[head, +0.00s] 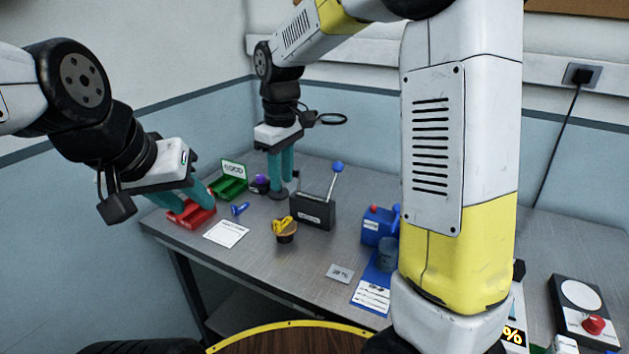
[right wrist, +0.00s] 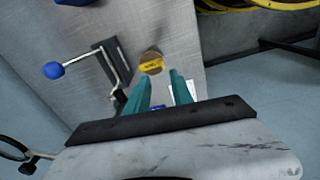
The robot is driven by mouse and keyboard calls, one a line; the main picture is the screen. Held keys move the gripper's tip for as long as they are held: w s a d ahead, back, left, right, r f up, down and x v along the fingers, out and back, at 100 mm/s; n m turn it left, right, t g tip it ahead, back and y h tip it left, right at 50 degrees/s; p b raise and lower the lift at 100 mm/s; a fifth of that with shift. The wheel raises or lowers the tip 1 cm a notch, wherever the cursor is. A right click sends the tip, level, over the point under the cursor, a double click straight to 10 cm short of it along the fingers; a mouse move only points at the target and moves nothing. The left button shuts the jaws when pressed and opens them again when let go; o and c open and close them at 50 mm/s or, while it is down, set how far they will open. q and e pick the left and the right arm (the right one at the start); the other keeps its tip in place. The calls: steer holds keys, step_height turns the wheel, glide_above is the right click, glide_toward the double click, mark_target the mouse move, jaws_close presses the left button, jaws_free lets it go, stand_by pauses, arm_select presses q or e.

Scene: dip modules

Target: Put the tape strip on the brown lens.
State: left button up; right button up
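A round brown piece (head: 286,237), which I take to be the brown lens, stands on the table in front of the black box. A yellow piece with dark markings (head: 283,224), apparently the tape strip, lies on its top. In the right wrist view the yellow piece (right wrist: 152,66) crosses the edge of the brown top (right wrist: 151,55). My right gripper (head: 281,190) points down behind and left of the black box; in the right wrist view its teal fingers (right wrist: 160,88) are apart and empty. My left gripper (head: 190,205) has its fingers apart at the red tray (head: 192,216).
The black box (head: 312,212) has a lever with a blue ball (head: 338,167). A green box (head: 229,182), a purple item (head: 260,183), a blue piece (head: 239,209) and a white sheet (head: 226,233) are nearby. A blue device (head: 379,226) stands further right.

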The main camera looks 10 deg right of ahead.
steer(key=s+d+r+m+t+y, duration=0.1)
steer(key=s+d+r+m+t, duration=0.2)
steer(key=s+d, duration=0.4)
steer(key=s+d+r+m+t, duration=0.2)
steer(key=s+d+r+m, duration=0.2)
steer(key=s, duration=0.7)
steer(key=d+m, duration=0.2)
steer(key=d, duration=0.1)
steer(key=shift+s+m+t+y, duration=0.2)
steer(key=shift+m+t+y, duration=0.1)
steer(key=shift+t+y, duration=0.1)
